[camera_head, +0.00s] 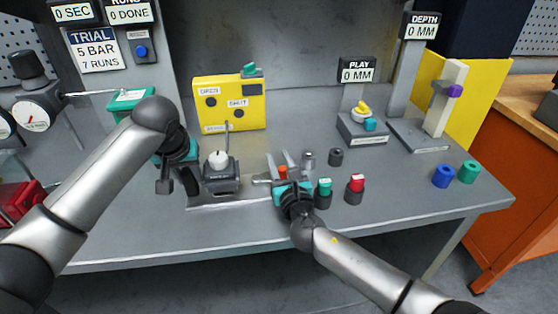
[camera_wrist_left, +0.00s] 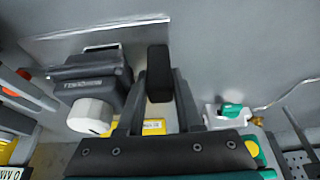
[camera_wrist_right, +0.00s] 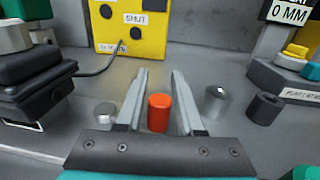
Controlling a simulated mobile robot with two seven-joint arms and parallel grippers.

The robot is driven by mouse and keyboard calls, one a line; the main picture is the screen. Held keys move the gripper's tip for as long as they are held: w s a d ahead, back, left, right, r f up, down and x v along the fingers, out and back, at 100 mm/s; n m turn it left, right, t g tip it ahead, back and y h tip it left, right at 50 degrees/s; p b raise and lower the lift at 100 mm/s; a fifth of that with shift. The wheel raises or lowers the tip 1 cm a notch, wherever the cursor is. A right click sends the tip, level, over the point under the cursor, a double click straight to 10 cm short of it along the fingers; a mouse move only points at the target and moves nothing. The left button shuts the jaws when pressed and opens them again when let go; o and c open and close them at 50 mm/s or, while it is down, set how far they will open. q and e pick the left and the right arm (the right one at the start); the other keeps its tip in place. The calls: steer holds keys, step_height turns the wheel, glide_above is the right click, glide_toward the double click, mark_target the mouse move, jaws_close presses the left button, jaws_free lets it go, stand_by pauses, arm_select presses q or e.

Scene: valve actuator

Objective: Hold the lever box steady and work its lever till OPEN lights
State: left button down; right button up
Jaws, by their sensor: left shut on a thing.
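The dark lever box (camera_head: 221,183) with a white knob (camera_head: 218,160) on top stands at the middle of the bench. A cable runs from it to the yellow panel (camera_head: 228,92), whose OPEN (camera_head: 211,102) and SHUT (camera_head: 239,113) lamps look dark. My left gripper (camera_head: 176,187) is just left of the box, shut on a black upright block (camera_wrist_left: 158,72).
Small grey cylinders (camera_head: 308,158) and green-topped (camera_head: 323,193) and red-topped (camera_head: 355,188) pieces stand close around my right gripper. A PLAY gauge stand (camera_head: 362,128) is behind them. The bench front is mostly clear.

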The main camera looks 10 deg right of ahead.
jaws_close()
stand_by(1.0)
